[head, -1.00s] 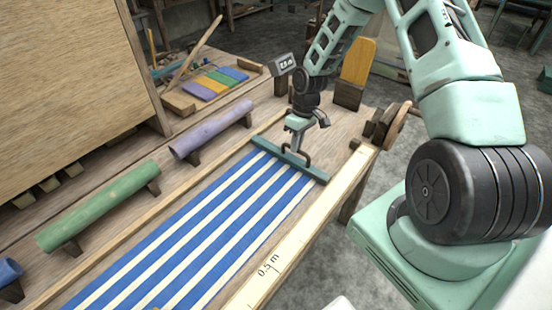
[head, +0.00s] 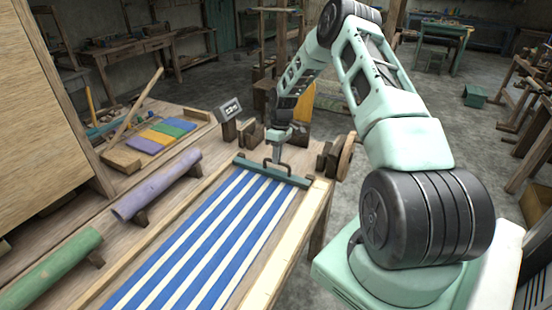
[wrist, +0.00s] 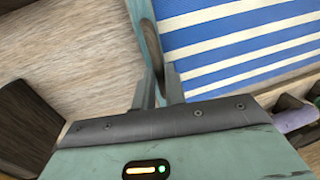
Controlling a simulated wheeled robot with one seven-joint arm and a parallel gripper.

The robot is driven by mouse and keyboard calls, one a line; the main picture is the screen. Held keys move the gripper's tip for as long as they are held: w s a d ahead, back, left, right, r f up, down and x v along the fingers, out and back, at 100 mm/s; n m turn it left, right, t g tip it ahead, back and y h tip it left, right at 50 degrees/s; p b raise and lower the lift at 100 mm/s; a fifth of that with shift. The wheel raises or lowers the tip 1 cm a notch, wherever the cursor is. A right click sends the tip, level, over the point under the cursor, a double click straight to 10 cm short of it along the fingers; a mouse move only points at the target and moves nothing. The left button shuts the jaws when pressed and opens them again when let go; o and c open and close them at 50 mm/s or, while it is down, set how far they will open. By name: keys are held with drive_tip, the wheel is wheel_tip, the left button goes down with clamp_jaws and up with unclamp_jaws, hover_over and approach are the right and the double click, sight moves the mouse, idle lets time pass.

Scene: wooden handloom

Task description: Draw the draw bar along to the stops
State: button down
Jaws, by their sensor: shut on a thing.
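The draw bar (head: 295,178) is a teal bar across the far end of the blue and white striped cloth (head: 200,245). It has a dark loop handle on top. My gripper (head: 277,160) is above the bar's middle and shut on that handle. In the wrist view my two fingers (wrist: 161,90) close around the dark handle (wrist: 152,45), with the teal bar (wrist: 143,12) just beyond and the striped cloth to the right. Dark wooden blocks (head: 252,132) stand past the bar; I cannot tell for sure which are the stops.
A purple roller (head: 158,186) and a green roller (head: 50,266) lie along the left side. A small display (head: 230,109) stands behind the bar. A short stretch of bare wood lies beyond the bar.

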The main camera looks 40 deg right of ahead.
drive_tip(key=shift+w+d+r, duration=0.1)
drive_tip(key=shift+d, duration=0.2)
drive_tip(key=c, duration=1.5)
unclamp_jaws()
drive_tip(key=shift+d, duration=0.1)
drive_tip(key=shift+o, duration=0.2)
drive_tip(key=b+v, duration=0.3)
drive_tip(key=v, duration=1.4)
drive_tip(key=shift+r, duration=0.2)
